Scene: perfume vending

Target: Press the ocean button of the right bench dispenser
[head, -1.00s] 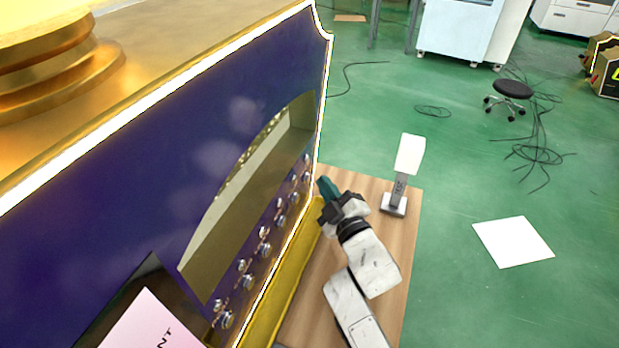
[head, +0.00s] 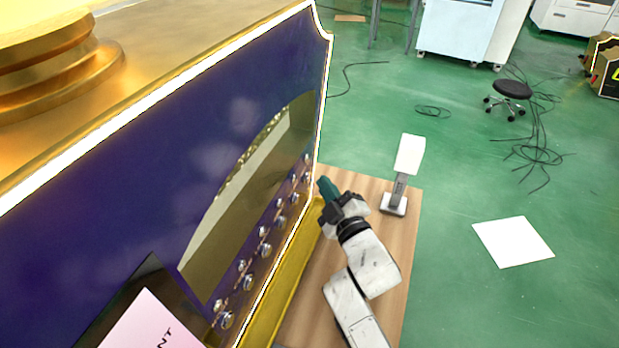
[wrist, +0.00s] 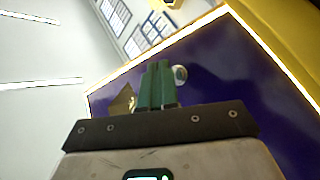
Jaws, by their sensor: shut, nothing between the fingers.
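The dispenser (head: 150,190) is a large purple-blue panel with a lit white and gold edge, filling the left of the head view. A row of round silver buttons (head: 265,250) runs along its lower front, below an arched recess; their labels are too small to read, so I cannot tell which is ocean. My gripper (head: 325,186) has green fingers, shut and empty, near the far end of the button row. In the wrist view the fingers (wrist: 158,75) point at the purple panel (wrist: 225,70), with one round silver button (wrist: 180,74) just right of the tips. Contact cannot be told.
A yellow ledge (head: 285,285) runs along the dispenser's base on a wooden bench (head: 385,255). A white-headed stand (head: 398,180) is on the bench, right of my arm. A pink card (head: 145,325) is at lower left. Green floor with a stool (head: 512,90) lies beyond.

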